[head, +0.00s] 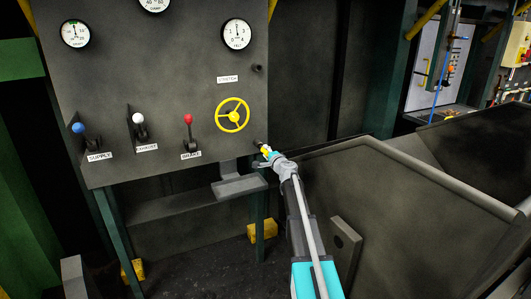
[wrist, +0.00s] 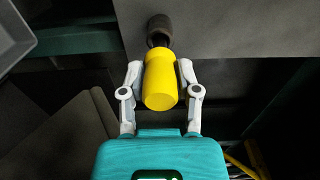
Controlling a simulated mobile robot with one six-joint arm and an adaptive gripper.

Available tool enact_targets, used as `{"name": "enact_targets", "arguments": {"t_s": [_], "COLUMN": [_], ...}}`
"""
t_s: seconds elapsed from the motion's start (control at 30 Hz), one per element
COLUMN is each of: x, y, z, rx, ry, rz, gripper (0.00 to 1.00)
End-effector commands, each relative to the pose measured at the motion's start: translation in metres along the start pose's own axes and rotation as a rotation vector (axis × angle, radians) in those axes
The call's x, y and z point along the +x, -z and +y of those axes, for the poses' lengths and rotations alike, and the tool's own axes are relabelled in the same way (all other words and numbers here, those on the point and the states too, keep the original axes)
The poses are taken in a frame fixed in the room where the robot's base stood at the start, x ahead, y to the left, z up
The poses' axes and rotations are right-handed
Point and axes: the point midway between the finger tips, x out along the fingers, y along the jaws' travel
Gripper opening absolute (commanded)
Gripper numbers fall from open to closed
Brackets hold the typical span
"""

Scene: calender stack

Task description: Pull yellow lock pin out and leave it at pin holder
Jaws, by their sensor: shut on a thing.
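The yellow lock pin (wrist: 161,82) is a short yellow cylinder in the wrist view. Its far end meets a dark round socket (wrist: 159,27) on the grey panel; how deep it sits cannot be told. My gripper (wrist: 160,74) is shut on the pin, one finger at each side. In the head view my gripper (head: 267,155) is at the panel's lower right corner, with a little yellow of the pin showing. A grey tray on a bracket (head: 240,187) hangs below the panel, left of my gripper; it may be the pin holder, and it looks empty.
The panel (head: 160,100) carries a yellow handwheel (head: 232,115) just above my gripper. Blue, white and red levers, the red one (head: 188,119) nearest, stand to the left. A large dark grey housing (head: 400,205) lies to the right, close to my arm.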

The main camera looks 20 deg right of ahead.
Motion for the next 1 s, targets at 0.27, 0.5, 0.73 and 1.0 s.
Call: {"name": "enact_targets", "arguments": {"t_s": [0.27, 0.5, 0.73, 1.0], "x": [-0.009, -0.015, -0.021, -0.024], "y": [0.0, 0.0, 0.0, 0.0], "z": [0.0, 0.0, 0.0, 0.0], "rx": [0.0, 0.0, 0.0, 0.0], "ry": [0.0, 0.0, 0.0, 0.0], "rz": [0.0, 0.0, 0.0, 0.0], "gripper": [0.0, 0.0, 0.0, 0.0]}}
